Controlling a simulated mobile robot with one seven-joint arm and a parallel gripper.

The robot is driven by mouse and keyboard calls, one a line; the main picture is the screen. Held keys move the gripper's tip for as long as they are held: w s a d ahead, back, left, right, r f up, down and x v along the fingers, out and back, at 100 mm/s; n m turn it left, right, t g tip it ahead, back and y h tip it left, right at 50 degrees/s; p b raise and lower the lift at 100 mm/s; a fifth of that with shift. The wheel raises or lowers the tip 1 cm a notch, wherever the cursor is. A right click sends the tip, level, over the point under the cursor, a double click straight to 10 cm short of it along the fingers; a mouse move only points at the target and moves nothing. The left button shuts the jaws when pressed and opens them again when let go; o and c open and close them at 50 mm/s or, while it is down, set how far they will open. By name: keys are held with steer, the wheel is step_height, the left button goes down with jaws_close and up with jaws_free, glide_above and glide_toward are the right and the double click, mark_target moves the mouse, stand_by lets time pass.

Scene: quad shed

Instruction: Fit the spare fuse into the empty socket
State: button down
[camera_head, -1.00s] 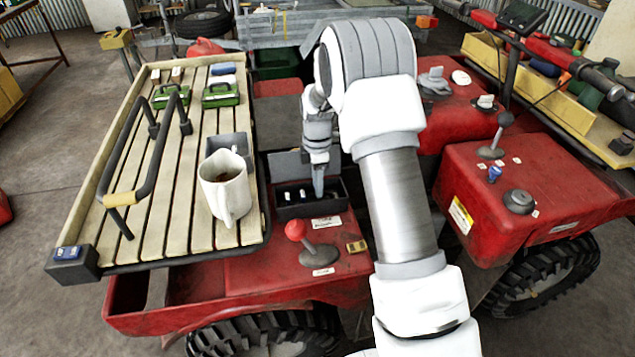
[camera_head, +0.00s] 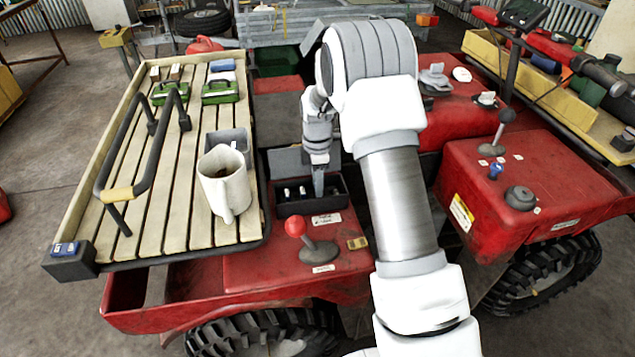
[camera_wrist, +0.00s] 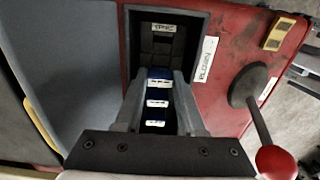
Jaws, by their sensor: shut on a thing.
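In the wrist view, my gripper (camera_wrist: 158,82) is shut on a blue fuse with a white label (camera_wrist: 160,76), between the fingertips. More blue fuses (camera_wrist: 157,103) show in line below it, seen between the fingers. Dark, empty-looking cells (camera_wrist: 165,45) lie beyond the fingertips. The fuse's lower end and the socket under it are hidden.
A red-knobbed lever (camera_head: 296,228) stands close in front of the box. A slatted rack (camera_head: 140,225) on the left carries a white mug (camera_head: 226,185), a grey tray (camera_head: 228,140) and green cases (camera_head: 220,92). A small yellowish block (camera_head: 357,243) lies right of the lever.

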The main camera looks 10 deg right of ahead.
steer(key=shift+f+b, duration=0.4)
steer(key=shift+f, duration=0.3)
steer(key=shift+c, duration=2.2)
jaws_free()
step_height(320, 180, up, 18)
steer(key=p, duration=0.2)
steer(key=s+r+m+t+p, duration=0.25)
steer(key=s+r+m, duration=0.55)
steer(key=s+r, duration=0.6)
steer(key=s+r+m+t+p, duration=0.1)
steer(key=s+m, duration=0.8)
steer(key=s, duration=0.9)
steer(key=shift+r+m+t+p, duration=0.25)
steer(key=shift+t+p, duration=0.25)
steer(key=shift+t, duration=0.55)
steer(key=shift+s+f+m, duration=0.2)
steer(key=shift+m, duration=0.05)
steer(key=c, duration=0.4)
steer(key=shift+o, duration=0.2)
steer(key=shift+a, duration=0.1)
